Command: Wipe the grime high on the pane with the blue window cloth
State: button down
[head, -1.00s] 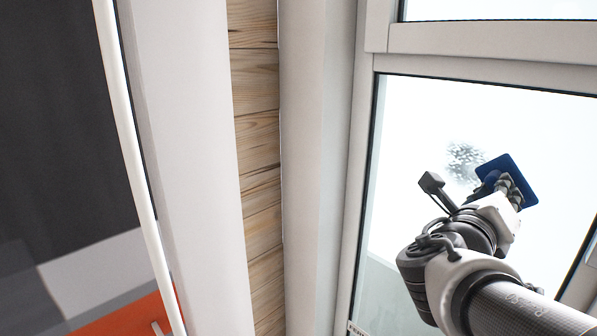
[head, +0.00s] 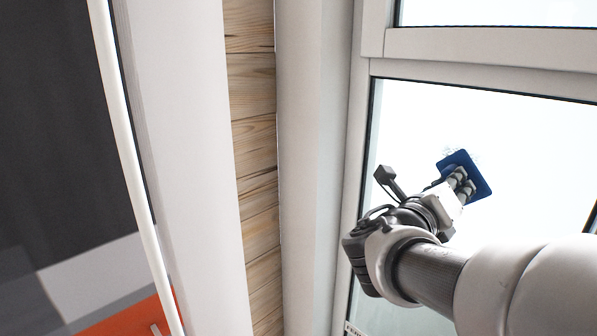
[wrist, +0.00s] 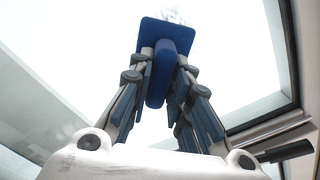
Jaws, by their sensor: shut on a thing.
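The blue window cloth (head: 479,181) is a flat dark-blue square with a blue grip block behind it. My gripper (head: 462,182) is shut on that block; in the wrist view my gripper (wrist: 162,72) has its fingers on both sides of it. The cloth (wrist: 190,38) lies at or very near the window pane (head: 540,135); I cannot tell if it touches. A little speckled grey grime (head: 446,154) shows at the cloth's upper left edge. In the wrist view the grime (wrist: 174,17) shows just past the cloth's far edge. The cloth may hide more of it.
The white window frame (head: 362,150) borders the pane on the left, with a crossbar (head: 480,52) above. A plank wall strip (head: 255,130) and a white post stand further left. The pane right of the cloth is clear.

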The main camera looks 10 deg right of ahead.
jog(key=w+a+r+p, duration=0.2)
jog(key=w+p, duration=0.1)
jog(key=shift+a+r+p, duration=0.15)
jog(key=shift+r+p, duration=0.15)
jog(key=shift+r, duration=0.1)
jog(key=shift+s+d+b, duration=0.65)
jog(key=shift+s+d, duration=2.6)
jog(key=shift+s, duration=0.9)
jog(key=shift+w+a+p, duration=0.2)
jog(key=shift+w+a, duration=0.45)
jog(key=shift+w, duration=0.2)
jog(key=shift+w+a+p, duration=0.15)
jog(key=shift+w+a, duration=0.5)
jog(key=shift+w, duration=0.15)
jog(key=shift+w+a+p, duration=0.3)
jog(key=shift+w+a, duration=0.5)
jog(key=shift+w, duration=0.2)
jog(key=shift+w+a+p, duration=0.25)
jog(key=shift+w+a, duration=0.5)
jog(key=shift+w, duration=0.25)
jog(key=shift+w+a+p, duration=0.3)
jog(key=shift+w+a, duration=0.5)
jog(key=shift+w, duration=0.2)
jog(key=shift+s, duration=0.1)
jog(key=p+v, duration=0.1)
jog(key=v, duration=0.5)
